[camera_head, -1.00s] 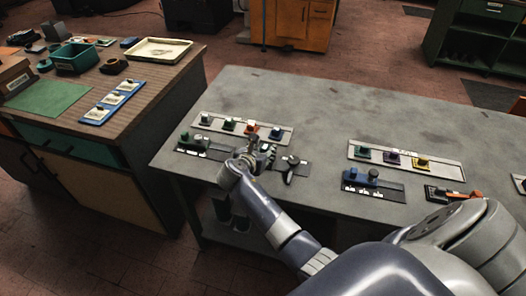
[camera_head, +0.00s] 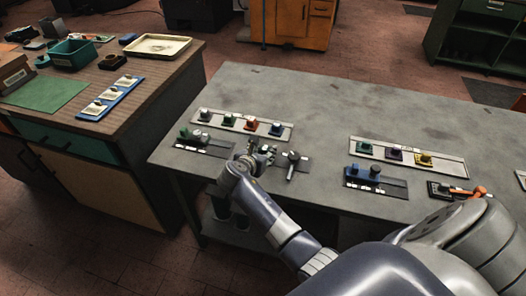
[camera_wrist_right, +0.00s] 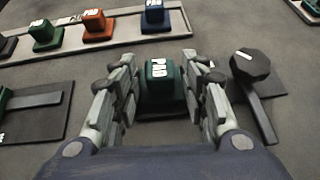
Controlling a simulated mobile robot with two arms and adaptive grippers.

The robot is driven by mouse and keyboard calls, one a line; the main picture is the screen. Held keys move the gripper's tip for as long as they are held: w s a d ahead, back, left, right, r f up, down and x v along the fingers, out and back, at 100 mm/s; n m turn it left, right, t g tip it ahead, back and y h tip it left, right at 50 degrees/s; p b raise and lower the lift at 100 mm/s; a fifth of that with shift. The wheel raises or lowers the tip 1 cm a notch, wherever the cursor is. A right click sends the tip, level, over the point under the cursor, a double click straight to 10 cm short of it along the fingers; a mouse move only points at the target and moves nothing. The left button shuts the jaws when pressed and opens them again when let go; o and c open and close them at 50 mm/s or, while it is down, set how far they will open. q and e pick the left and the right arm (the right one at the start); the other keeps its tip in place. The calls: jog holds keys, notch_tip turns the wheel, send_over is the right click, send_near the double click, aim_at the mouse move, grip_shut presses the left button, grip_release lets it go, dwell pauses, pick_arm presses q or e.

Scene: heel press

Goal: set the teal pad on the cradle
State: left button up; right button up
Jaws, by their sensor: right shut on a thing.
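The teal pad (camera_wrist_right: 160,92), with a white PAD label on top, stands upright between the fingers of my right gripper (camera_wrist_right: 166,98) in the wrist view. The gripper is shut on it. In the head view my right gripper (camera_head: 265,154) is low over the front of the grey table, and it largely hides the pad. A dark patch shows under the pad; I cannot tell whether it is the cradle or shadow, or whether the pad touches it. My left gripper is not in view.
A black-knobbed lever (camera_wrist_right: 250,66) is close to the right of the gripper. A dark slotted fixture (camera_wrist_right: 38,118) lies to the left. Behind is a pale rack (camera_head: 240,126) with green, orange and blue pads. The table's rear is clear.

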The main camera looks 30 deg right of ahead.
jog(key=shift+f, duration=0.2)
jog(key=o, duration=1.3)
jog(key=shift+s, duration=0.1)
jog(key=v, duration=1.2)
jog(key=shift+f, duration=0.1)
